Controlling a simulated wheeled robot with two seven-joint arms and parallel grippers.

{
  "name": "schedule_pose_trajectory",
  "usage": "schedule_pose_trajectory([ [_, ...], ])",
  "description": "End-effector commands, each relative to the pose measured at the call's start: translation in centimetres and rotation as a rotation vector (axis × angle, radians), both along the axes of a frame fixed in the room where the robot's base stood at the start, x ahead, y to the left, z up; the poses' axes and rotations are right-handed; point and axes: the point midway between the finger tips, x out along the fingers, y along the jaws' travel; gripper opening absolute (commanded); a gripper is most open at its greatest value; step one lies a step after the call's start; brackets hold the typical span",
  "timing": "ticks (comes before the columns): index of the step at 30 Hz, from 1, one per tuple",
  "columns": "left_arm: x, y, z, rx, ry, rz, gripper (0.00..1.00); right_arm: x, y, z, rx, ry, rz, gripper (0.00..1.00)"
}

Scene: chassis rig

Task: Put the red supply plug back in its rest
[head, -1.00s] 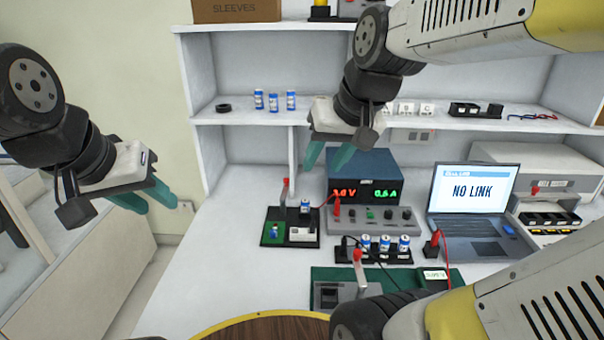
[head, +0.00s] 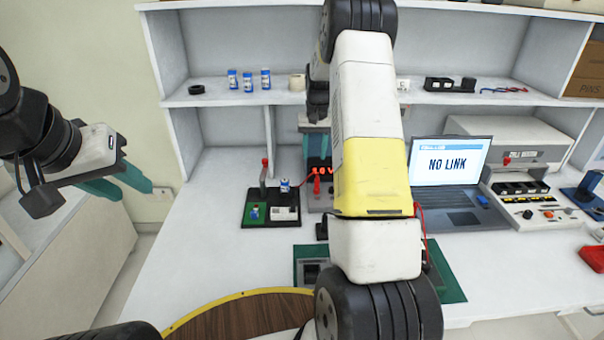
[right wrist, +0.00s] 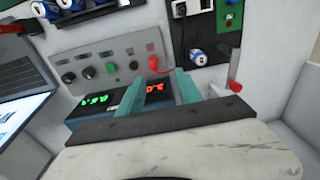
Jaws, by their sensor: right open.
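A red plug (head: 316,184) stands at the front panel of the blue power supply, left of my right arm. In the right wrist view the red plug (right wrist: 154,65) is upright on the grey panel, just beyond my fingertips, with a red lead. My right gripper (right wrist: 160,84) is open and empty; its teal fingers are above the supply's displays, not touching the plug. In the head view my right arm hides most of the supply and gripper. My left gripper (head: 118,186) is open and empty at the far left. I cannot make out which part is the plug's rest.
A black board (head: 270,222) with a red-tipped lever (head: 265,168) stands left of the supply. A laptop (head: 447,165) reading NO LINK is to the right. A shelf (head: 225,98) runs behind.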

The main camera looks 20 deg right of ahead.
Motion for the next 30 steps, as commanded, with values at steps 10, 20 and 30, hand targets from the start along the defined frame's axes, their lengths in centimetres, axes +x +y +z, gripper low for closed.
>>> schedule_pose_trajectory([
  [10, 0.0, 0.0, 0.0, 0.0, 0.0, 0.0, 0.36, 1.5, -1.6, -6.0, -0.018, 0.055, -0.016, 0.42],
  [20, 0.0, 0.0, 0.0, 0.0, 0.0, 0.0, 0.36, 1.3, -1.7, -9.2, -0.018, 0.056, -0.015, 0.42],
  [30, 0.0, 0.0, 0.0, 0.0, 0.0, 0.0, 0.36, 1.2, -1.8, -13.2, -0.018, 0.054, -0.015, 0.42],
])
